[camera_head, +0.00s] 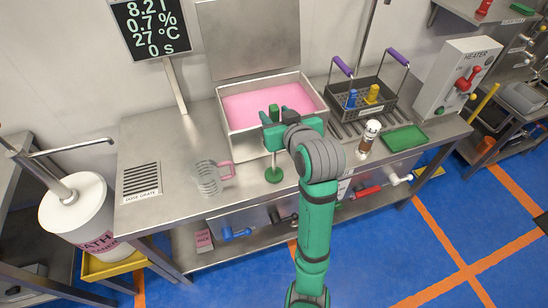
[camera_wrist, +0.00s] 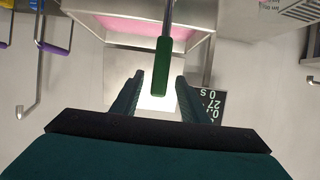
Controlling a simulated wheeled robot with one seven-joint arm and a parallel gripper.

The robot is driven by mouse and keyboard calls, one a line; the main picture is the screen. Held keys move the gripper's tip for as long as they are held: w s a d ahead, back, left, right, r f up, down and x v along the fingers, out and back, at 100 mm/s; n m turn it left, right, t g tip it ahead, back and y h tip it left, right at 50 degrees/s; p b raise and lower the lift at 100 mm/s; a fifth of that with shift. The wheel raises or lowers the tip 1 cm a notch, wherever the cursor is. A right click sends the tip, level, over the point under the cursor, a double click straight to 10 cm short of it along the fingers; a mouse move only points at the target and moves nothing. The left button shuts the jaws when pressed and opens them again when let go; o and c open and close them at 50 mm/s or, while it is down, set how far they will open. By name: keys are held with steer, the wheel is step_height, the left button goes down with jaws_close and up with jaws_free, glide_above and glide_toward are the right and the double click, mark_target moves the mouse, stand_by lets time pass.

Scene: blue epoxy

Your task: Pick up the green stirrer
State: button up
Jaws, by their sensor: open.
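The green stirrer stands upright in front of the pink-filled basin, with a green handle (camera_head: 274,111) on top, a thin metal rod and a round green foot (camera_head: 273,175) low down at the bench. My gripper (camera_head: 277,118) is at handle height, with its fingers spread. In the wrist view, the green handle (camera_wrist: 163,66) reaches in between the open fingers of my gripper (camera_wrist: 159,82). The handle lies closer to the right finger there; a gap shows on its left. The fingers are not closed on it.
The basin (camera_head: 225,118) is just behind. A glass jug (camera_head: 207,180) with a pink handle stands left on the bench. A pepper-mill-like cylinder (camera_head: 369,138), green tray (camera_head: 405,139) and grey basket (camera_head: 387,108) are to the right. A display (camera_head: 151,27) rises at the back left.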

steer(key=shift+x, duration=2.8)
steer(key=shift+w+r, duration=0.1)
steer(key=shift+r, duration=0.1)
jaws_close()
